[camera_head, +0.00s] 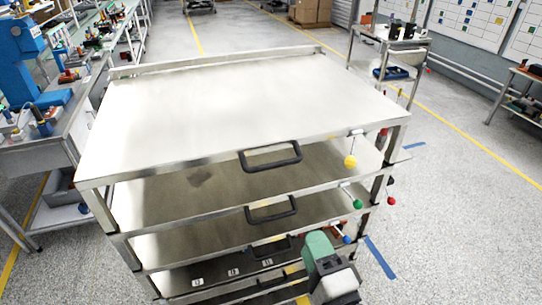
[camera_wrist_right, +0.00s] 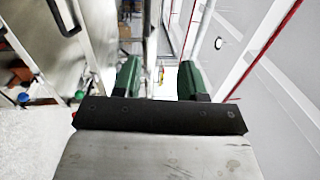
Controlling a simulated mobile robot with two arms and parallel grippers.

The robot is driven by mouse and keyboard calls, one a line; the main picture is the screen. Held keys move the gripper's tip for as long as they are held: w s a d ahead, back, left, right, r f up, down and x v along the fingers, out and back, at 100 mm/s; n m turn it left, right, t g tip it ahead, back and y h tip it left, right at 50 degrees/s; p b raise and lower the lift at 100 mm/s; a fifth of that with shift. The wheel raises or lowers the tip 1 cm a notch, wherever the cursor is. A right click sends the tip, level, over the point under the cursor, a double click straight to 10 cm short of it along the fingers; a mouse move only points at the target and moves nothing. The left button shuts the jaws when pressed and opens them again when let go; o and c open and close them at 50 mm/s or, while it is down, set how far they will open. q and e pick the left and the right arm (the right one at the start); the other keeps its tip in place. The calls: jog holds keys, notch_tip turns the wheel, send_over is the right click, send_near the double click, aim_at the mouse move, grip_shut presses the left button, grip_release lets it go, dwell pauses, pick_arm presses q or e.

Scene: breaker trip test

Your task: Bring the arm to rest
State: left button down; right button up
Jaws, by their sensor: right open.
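My right gripper (camera_head: 318,243) shows at the bottom of the head view, low in front of the right part of a steel shelf cart (camera_head: 240,100). Its green fingers also show in the right wrist view (camera_wrist_right: 160,78), apart with nothing between them, so it is open and empty. Most of my right arm is out of the picture. My left arm and gripper do not show.
The cart has a bare top, black handles (camera_head: 271,158) and coloured balls, one yellow (camera_head: 350,161), on its right side. A workbench (camera_head: 50,145) with blue equipment stands left. A small tool trolley (camera_head: 392,48) stands back right.

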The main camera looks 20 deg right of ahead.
dwell(0.6)
jog(key=s+a+f+n+g+y+b, duration=0.15)
jog(key=f+n+g, duration=0.3)
jog(key=f, duration=1.35)
jog(key=s+a+f+n+g+b, duration=0.1)
jog(key=a+f+n+g, duration=0.3)
jog(key=f, duration=1.5)
jog(key=s+d+f+n+g+b, duration=0.1)
jog(key=s+d+f+n+g, duration=0.15)
jog(key=s+f, duration=0.4)
jog(key=s+d+f+n+g, duration=0.2)
jog(key=s+f+n, duration=0.15)
jog(key=f, duration=0.55)
jog(key=s+d+f+n+g+h, duration=0.1)
jog(key=s+d+f+n+g, duration=0.1)
jog(key=s+f, duration=0.3)
jog(key=s+d+f+n+g+h+b, duration=0.1)
jog(key=s+d+f+n+g, duration=0.2)
jog(key=s, duration=0.7)
notch_tip(320, 180, down, 3)
jog(key=shift+s+d+r+n+b, duration=0.1)
jog(key=shift+s+d+n+b, duration=0.2)
jog(key=shift+d, duration=0.9)
